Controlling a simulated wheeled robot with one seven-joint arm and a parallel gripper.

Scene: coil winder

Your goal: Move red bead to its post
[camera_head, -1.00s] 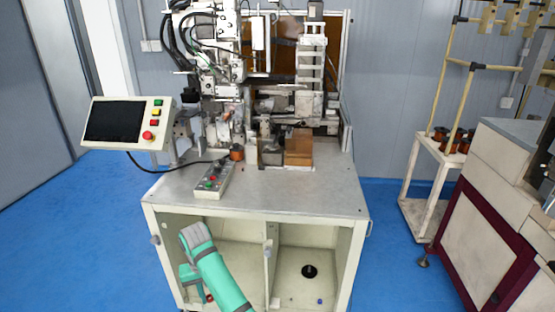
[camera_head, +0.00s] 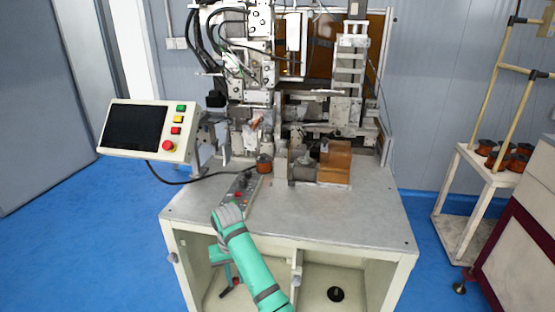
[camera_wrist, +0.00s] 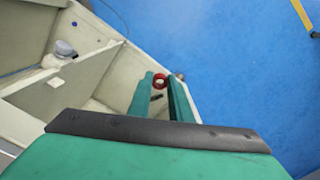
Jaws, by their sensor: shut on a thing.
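The red bead (camera_wrist: 161,80) is a small red ring between the fingertips of my gripper (camera_wrist: 162,82) in the wrist view. My teal gripper is shut on it. In the head view my gripper is at the front left of the machine's cabinet, below the tabletop, partly hidden by my own arm. A small red spot (camera_head: 236,281) at its lower end looks like the bead. A small dark thing (camera_wrist: 157,98) shows between the fingers; I cannot tell what it is. I cannot pick out the bead's post in either view.
The coil winder stands on a white cabinet table (camera_head: 300,222) with open compartments. A black round piece (camera_head: 335,294) lies in the right compartment. The blue floor (camera_wrist: 235,60) is free.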

